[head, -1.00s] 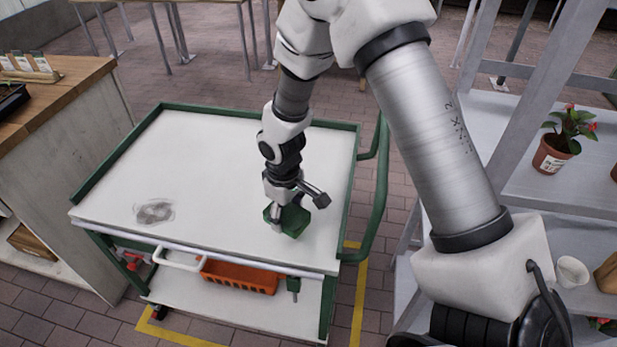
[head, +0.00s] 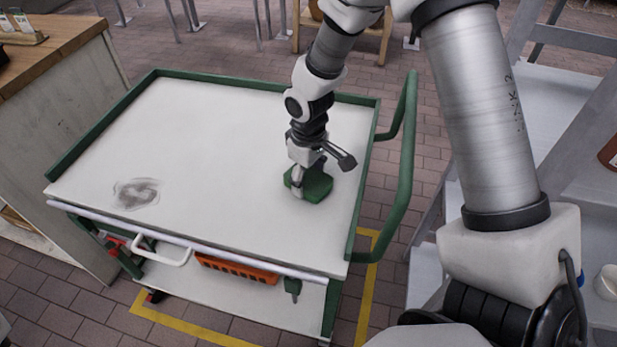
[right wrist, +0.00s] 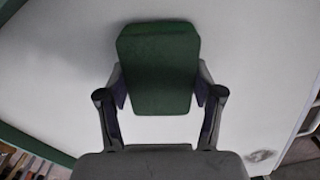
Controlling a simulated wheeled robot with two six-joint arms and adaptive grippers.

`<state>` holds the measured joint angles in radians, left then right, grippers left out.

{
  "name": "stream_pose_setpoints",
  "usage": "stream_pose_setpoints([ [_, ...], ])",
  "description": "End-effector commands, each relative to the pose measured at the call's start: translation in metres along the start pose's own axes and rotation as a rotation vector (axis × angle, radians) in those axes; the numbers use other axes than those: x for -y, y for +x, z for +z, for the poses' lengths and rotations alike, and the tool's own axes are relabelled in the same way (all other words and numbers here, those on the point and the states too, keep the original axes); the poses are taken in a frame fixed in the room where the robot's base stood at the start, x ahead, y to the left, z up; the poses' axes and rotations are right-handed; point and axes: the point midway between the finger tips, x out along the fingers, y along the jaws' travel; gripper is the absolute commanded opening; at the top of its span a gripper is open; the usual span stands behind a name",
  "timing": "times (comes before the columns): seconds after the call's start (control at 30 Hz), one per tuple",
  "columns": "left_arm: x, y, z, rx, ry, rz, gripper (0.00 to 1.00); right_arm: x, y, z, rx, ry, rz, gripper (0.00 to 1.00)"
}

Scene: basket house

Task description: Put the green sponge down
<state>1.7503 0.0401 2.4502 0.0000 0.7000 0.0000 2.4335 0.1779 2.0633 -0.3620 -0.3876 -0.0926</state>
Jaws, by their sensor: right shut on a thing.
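The green sponge (head: 317,186) is at the right part of the white cart top (head: 215,150) in the head view. My right gripper (head: 302,182) is shut on it. In the right wrist view the sponge (right wrist: 158,70) sits between the two fingers of my right gripper (right wrist: 160,95), one finger against each side. The sponge is very low over the cart top; I cannot tell whether it touches. My left gripper is not in view.
A dark grey smudge (head: 136,193) marks the cart top at left. The cart has a green rim and a green handle (head: 404,165) at right. An orange basket (head: 237,268) is on the shelf below. The cart top is otherwise clear.

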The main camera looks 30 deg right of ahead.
Motion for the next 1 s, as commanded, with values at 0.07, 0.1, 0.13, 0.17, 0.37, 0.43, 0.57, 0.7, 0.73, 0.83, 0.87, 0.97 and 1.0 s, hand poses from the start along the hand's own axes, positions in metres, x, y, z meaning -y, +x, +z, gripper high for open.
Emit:
stream_pose_setpoints([
  [0.07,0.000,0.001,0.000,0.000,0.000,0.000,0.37,0.000,0.002,0.000,0.000,0.000,0.000,0.73],
  [0.1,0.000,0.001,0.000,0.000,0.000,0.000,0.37,0.000,0.002,0.000,0.000,0.000,0.000,0.87],
  [0.13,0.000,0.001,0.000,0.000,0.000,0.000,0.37,0.000,0.002,0.000,0.000,0.000,0.000,0.91],
  [0.17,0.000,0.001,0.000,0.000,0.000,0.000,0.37,0.000,0.002,0.000,0.000,0.000,0.000,0.91],
  [0.37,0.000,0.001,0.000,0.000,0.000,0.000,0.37,0.000,0.002,0.000,0.000,0.000,0.000,0.91],
  [0.43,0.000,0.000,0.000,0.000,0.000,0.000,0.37,0.000,0.001,0.000,0.000,0.000,0.000,0.91],
  [0.57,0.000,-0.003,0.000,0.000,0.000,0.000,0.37,0.000,-0.010,-0.001,-0.003,-0.001,0.001,0.91],
  [0.7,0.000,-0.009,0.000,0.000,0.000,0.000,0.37,0.000,-0.041,-0.001,-0.005,0.001,0.002,0.91],
  [0.73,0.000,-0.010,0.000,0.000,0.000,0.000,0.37,-0.001,-0.049,-0.001,-0.006,0.000,0.003,0.91],
  [0.83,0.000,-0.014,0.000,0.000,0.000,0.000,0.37,0.000,-0.076,-0.001,-0.006,0.001,0.002,0.91],
  [0.87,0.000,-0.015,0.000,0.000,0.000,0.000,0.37,-0.001,-0.084,-0.001,-0.006,0.000,0.003,0.91],
  [0.97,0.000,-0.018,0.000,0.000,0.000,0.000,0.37,0.000,-0.105,-0.001,-0.004,0.000,0.002,0.91],
  [1.0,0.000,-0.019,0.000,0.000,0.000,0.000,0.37,0.000,-0.111,-0.001,-0.004,0.000,0.002,0.91],
])
